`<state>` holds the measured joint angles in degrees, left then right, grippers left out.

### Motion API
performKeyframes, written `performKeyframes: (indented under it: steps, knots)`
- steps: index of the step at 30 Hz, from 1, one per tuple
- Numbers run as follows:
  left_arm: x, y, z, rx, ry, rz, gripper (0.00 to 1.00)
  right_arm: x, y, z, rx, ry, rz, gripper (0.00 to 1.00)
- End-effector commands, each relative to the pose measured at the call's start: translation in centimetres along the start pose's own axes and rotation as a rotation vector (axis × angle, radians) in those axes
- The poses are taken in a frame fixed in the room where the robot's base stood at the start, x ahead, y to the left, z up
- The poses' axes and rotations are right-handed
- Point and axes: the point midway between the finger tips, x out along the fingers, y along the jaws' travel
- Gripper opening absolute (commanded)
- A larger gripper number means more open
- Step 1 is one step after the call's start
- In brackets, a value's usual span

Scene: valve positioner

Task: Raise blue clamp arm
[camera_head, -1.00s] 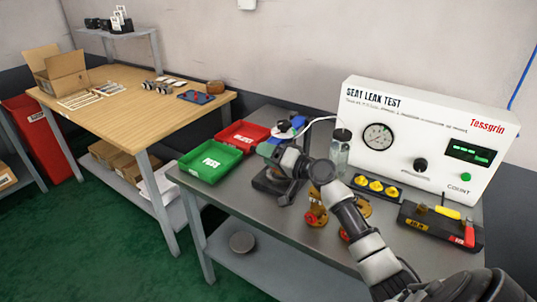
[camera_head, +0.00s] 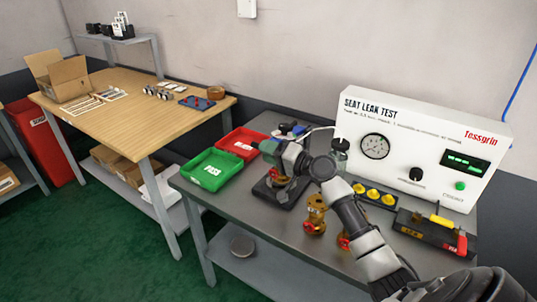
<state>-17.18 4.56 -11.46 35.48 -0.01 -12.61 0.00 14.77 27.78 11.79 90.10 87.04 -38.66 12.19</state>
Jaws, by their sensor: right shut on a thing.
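My right gripper (camera_head: 270,149) is over the dark test fixture (camera_head: 272,195) on the grey bench. Its jaws are closed, but the fingertips are largely hidden behind the gripper body and wrist. The blue clamp arm (camera_head: 298,130) shows only as a small blue part just behind the gripper, beside a black part. How far it is raised cannot be told. A brass valve with a red part (camera_head: 278,180) sits in the fixture below the gripper, partly covered. My left gripper is out of view.
Green (camera_head: 212,172) and red (camera_head: 243,143) bins stand left of the fixture. A brass valve (camera_head: 315,215) stands in front, another partly behind my arm. The white leak tester (camera_head: 410,150), yellow-capped tray (camera_head: 375,196) and black tool block (camera_head: 425,232) are at right.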

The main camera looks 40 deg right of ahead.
Motion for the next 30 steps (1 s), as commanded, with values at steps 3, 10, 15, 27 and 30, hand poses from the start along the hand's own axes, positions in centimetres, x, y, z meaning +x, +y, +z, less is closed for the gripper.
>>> performKeyframes:
  steps: [3,10,15,27,30]
  knots:
    - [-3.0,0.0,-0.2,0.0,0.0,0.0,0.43,-0.1,-3.4,-2.3,0.09,0.011,-0.008,0.0]
    - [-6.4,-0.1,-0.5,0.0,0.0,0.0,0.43,-0.1,-6.7,-5.7,0.308,0.011,-0.008,0.0]
    - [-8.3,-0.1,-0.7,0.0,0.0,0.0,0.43,-0.1,-8.5,-8.6,0.473,0.012,-0.01,0.0]
    - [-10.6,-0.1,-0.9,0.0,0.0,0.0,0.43,-0.2,-10.7,-15.9,0.84,0.01,-0.011,0.0]
    - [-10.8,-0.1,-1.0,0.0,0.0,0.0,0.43,-0.2,-10.9,-17.3,0.917,0.009,-0.012,0.0]
